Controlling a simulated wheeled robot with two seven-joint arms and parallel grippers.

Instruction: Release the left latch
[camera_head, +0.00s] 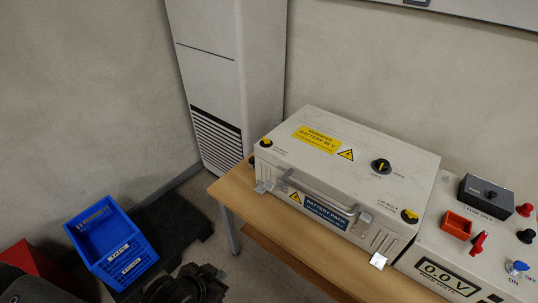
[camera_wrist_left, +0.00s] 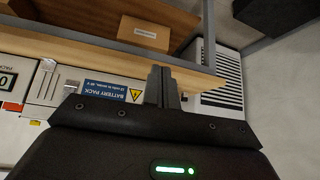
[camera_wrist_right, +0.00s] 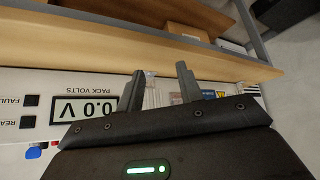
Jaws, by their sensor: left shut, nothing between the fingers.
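The battery pack (camera_head: 345,160) is a pale box on the wooden table, with a handle (camera_head: 318,195) and a blue label on its front. The left latch (camera_head: 264,187) is a small metal piece at the front's left end; whether it is fastened is too small to tell. A bright metal plate (camera_head: 378,260) sticks out low near the front's right end. My left gripper (camera_head: 190,285) is low in front of the table, apart from the pack; its fingers (camera_wrist_left: 163,85) are shut and empty. My right gripper (camera_wrist_right: 160,85) is open and empty, outside the head view.
A control box with a 0.0 V display (camera_head: 448,277) and an orange tray (camera_head: 457,224) stands right of the pack. A blue crate (camera_head: 110,245) is at lower left. A tall white cabinet (camera_head: 230,80) stands behind. A cardboard box (camera_wrist_left: 145,33) shows under the table.

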